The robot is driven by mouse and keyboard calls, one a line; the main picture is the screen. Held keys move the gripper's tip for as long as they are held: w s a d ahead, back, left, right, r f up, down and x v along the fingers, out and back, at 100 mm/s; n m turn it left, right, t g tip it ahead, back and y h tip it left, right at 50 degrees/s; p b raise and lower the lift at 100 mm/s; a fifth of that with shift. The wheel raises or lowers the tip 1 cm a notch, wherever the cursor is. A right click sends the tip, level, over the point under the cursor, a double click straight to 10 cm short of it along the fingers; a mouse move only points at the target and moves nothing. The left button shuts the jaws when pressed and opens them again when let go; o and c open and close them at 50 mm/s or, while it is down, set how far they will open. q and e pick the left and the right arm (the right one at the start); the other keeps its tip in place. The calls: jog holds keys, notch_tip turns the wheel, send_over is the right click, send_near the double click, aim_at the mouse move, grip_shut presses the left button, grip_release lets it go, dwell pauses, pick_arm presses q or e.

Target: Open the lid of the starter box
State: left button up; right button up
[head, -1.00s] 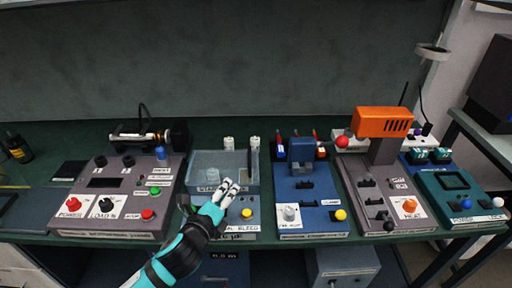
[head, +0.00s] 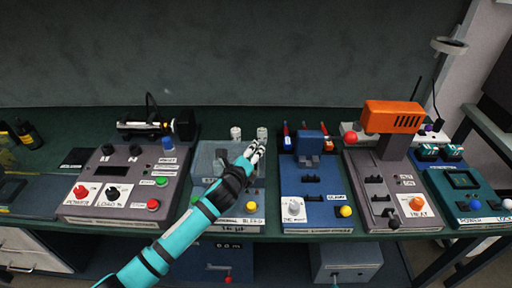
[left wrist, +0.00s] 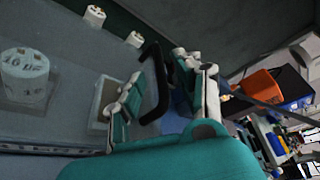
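The starter box (head: 208,158) is a grey box with a see-through top, at the middle of the bench in the head view. My left arm crosses its front and hides part of it and its label. In the left wrist view a white cylinder (left wrist: 24,76) shows through the clear top. My left gripper (head: 256,150) is over the box's right side. In the left wrist view the left gripper (left wrist: 165,85) has its fingers apart, with a black bent bar (left wrist: 158,80), seemingly a lid handle, between them. I cannot tell whether they touch it. My right gripper is not in view.
Two small white cylinders (head: 236,133) stand just behind the box. A grey control panel (head: 128,180) is to its left and a blue device (head: 315,190) close on its right. An orange-headed device (head: 392,117) stands farther right.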

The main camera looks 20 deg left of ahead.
pick_arm(q)
jog(key=shift+x, duration=1.85)
grip_shut()
